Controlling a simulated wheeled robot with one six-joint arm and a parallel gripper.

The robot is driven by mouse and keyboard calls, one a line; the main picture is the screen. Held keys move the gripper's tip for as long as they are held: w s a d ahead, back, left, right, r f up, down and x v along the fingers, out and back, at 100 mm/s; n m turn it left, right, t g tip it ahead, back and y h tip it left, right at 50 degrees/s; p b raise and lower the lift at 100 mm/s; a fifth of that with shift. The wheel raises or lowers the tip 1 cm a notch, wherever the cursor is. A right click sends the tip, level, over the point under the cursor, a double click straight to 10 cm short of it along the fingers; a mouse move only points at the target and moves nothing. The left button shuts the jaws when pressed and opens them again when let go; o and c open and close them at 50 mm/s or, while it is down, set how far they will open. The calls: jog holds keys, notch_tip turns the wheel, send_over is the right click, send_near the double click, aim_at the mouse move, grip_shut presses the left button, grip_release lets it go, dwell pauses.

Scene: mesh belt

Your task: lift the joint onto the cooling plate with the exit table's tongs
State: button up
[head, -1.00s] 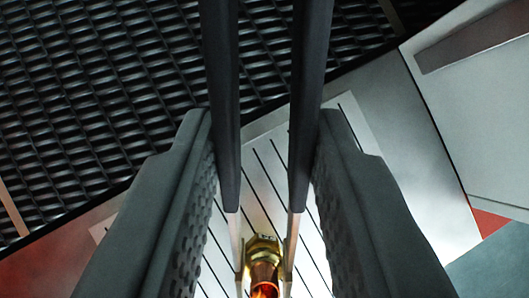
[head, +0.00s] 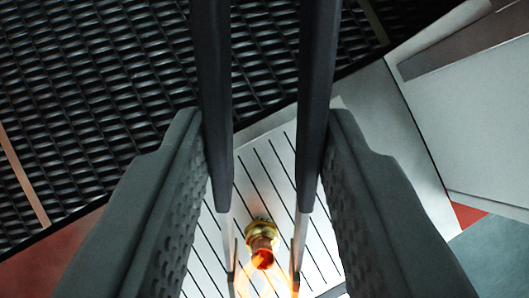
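The joint (head: 261,236), a brass nut on a copper piece with a glowing orange end, appears over the grooved pale plate (head: 285,190), which I take as the cooling plate. It seems to rest on it, though the contact is hidden. The tongs (head: 318,100) have two dark arms with thin metal tips, spread on either side of the joint with a gap on both sides. My gripper (head: 268,150) has its textured fingers against the outer sides of the tongs' arms. The tongs hold nothing.
A dark mesh belt (head: 90,90) fills the upper left. A red patch (head: 468,215) and a grey floor area show at lower right.

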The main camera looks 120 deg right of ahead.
notch_tip(320, 180, up, 7)
dwell(0.4)
